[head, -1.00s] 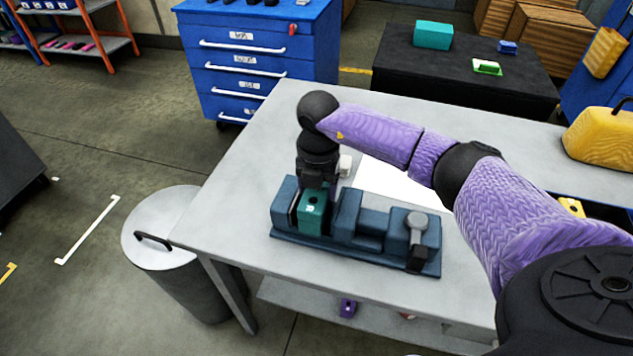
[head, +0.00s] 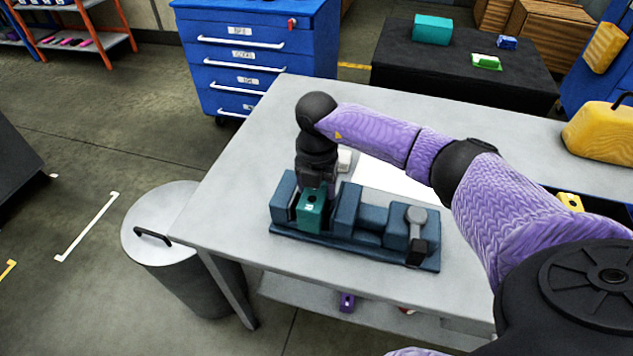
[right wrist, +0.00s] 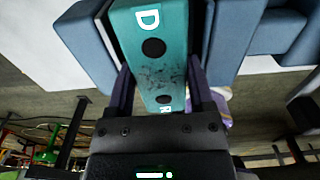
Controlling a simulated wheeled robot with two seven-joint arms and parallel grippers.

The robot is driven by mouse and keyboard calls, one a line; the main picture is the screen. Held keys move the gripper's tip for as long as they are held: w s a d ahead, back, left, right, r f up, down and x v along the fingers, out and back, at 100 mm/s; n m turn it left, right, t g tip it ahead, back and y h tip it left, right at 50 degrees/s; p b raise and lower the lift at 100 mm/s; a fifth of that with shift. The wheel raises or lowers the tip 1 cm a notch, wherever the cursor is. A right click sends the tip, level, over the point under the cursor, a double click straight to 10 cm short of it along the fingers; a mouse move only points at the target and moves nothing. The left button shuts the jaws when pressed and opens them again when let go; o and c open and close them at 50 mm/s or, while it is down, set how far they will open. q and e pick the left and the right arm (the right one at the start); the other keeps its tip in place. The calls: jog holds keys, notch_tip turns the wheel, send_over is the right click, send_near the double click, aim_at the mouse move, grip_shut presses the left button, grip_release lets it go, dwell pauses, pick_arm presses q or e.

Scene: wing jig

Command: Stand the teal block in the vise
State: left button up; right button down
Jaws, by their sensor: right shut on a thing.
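The teal block (head: 311,212) stands upright between the jaws of the dark blue vise (head: 345,238) on the grey table. My right gripper (head: 314,188) comes down on it from above and is shut on it. In the right wrist view, the teal block (right wrist: 155,50) shows a white letter and two dark holes, with a gripper finger on each side and blue vise jaws (right wrist: 92,40) beyond them. The vise's handle (head: 416,235) is at its right end. I cannot tell whether the block touches the vise floor. My left gripper is not in view.
A white sheet (head: 388,184) and a small white object (head: 344,160) lie behind the vise. A lidded grey bin (head: 165,222) stands left of the table (head: 240,165). A yellow case (head: 600,135) sits at the table's right.

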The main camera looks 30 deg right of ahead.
grip_release()
notch_tip(320, 180, up, 10)
jog(key=p, duration=0.2)
jog(key=shift+p, duration=0.35)
